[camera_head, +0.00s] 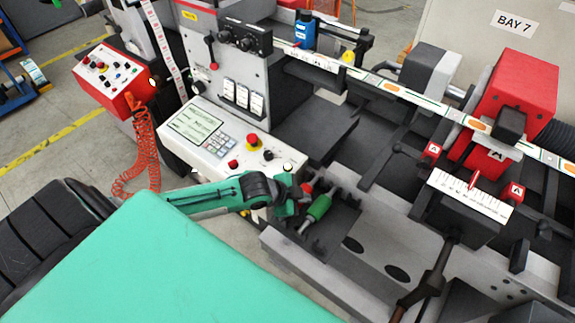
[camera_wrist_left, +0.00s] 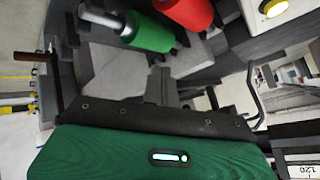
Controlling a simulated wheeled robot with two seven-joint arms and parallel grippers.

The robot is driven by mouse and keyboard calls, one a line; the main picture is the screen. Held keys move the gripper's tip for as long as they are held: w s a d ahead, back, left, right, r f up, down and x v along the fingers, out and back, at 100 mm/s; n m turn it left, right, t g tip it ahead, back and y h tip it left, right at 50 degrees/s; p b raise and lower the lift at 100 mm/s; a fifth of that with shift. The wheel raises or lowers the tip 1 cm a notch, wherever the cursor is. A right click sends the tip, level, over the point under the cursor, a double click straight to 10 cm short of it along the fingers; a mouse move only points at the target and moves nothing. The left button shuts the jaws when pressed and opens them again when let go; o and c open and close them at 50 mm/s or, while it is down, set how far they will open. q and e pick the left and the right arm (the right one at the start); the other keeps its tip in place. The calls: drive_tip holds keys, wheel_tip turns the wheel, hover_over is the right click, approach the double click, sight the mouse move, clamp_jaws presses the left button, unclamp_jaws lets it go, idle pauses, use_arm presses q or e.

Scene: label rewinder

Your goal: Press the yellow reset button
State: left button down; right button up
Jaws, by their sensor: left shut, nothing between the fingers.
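A small pale yellow button (camera_head: 287,167) sits at the right end of the white control panel (camera_head: 205,150), right of the red-topped emergency stop. In the left wrist view, a yellow button with a dark ring (camera_wrist_left: 272,8) shows on a white panel at the top right. My left gripper (camera_head: 298,195) is at the end of the teal arm, low beside the panel's right end. Its shut, empty fingers (camera_wrist_left: 162,86) point toward the machine in the wrist view. They appear apart from the button. My right gripper is not in view.
A green-handled tool (camera_head: 320,207) and a red handle (camera_head: 306,187) stand close by my left gripper; the green handle (camera_wrist_left: 148,32) and red handle (camera_wrist_left: 186,12) also show in the wrist view. A red control box (camera_head: 110,75) with a coiled cord is at left.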

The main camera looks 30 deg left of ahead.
sight(288, 167)
use_arm(q)
drive_tip(key=w+a+r+m+t, duration=0.1)
drive_tip(key=w+a+r, duration=0.2)
drive_tip(key=a, duration=0.3)
drive_tip(key=w+a+r+m, duration=0.1)
drive_tip(key=w+a+r, duration=0.3)
drive_tip(key=a, duration=0.3)
drive_tip(key=shift+w+r+m+t+p, duration=0.2)
drive_tip(key=shift+r+m+t+p, duration=0.1)
drive_tip(key=shift+r+t, duration=0.15)
drive_tip(key=shift+f, duration=0.1)
drive_tip(key=f+b, duration=0.4)
drive_tip(key=f, duration=0.1)
drive_tip(key=w+f+b, duration=0.1)
drive_tip(key=f+b, duration=0.1)
drive_tip(key=b, duration=0.1)
drive_tip(key=shift+d+f, duration=0.1)
drive_tip(key=shift+f, duration=0.25)
drive_tip(key=shift+w+f, duration=0.15)
drive_tip(key=shift+f, duration=0.25)
idle(0.4)
